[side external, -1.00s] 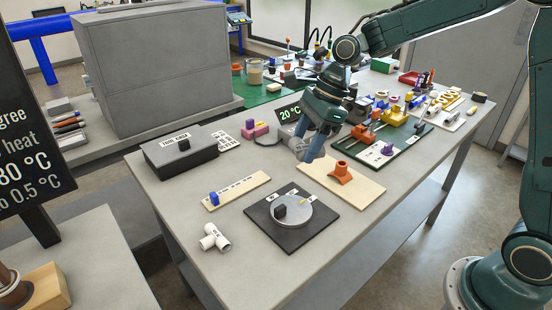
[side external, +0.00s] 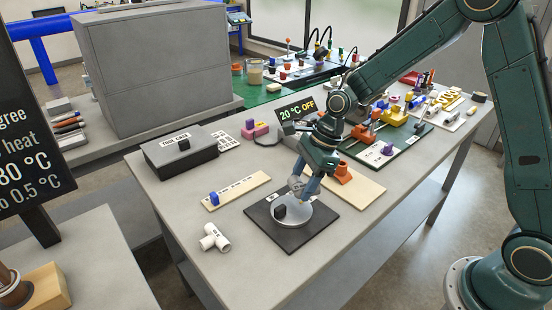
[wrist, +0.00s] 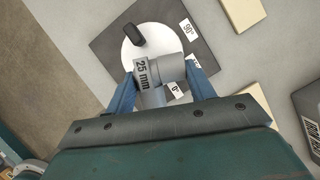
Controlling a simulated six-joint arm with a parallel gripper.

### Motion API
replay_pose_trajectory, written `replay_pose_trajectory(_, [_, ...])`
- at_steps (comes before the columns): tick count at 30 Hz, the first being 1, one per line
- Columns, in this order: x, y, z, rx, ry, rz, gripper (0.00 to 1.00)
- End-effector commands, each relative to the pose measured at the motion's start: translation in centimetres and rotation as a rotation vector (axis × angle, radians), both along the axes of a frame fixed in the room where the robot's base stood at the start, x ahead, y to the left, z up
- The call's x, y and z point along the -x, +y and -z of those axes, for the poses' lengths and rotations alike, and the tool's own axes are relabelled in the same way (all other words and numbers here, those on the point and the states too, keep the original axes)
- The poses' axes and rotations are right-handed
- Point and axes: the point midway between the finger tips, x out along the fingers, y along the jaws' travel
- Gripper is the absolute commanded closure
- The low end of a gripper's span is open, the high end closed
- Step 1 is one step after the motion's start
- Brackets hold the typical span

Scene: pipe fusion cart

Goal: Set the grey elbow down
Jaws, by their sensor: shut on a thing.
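The grey elbow (wrist: 160,68), marked "25 mm", is between the blue fingers of my gripper (wrist: 162,80) in the wrist view. My gripper (side external: 304,190) is shut on it. In the side external view the elbow (side external: 296,182) is small and partly hidden by the fingers. It is over the far part of a round light-grey disc (side external: 305,216) on a dark square plate (side external: 285,240). I cannot tell whether the elbow touches the disc. A black knob (side external: 280,211) stands on the disc, beside the elbow in the wrist view.
A white tee pipe (side external: 214,238) lies near the table's front left. A pale board with a blue block (side external: 214,198) lies left of the plate. A wooden board (side external: 368,192) with an orange fitting (side external: 343,173) lies behind right.

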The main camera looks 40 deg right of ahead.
Motion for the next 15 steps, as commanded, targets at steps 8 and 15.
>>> replay_pose_trajectory(8, [0.0, 0.0, 3.0, 0.0, 0.003, -0.001, 0.68])
replay_pose_trajectory(15, [0.0, 0.0, 3.3, 0.0, 0.0, -0.001, 0.68])
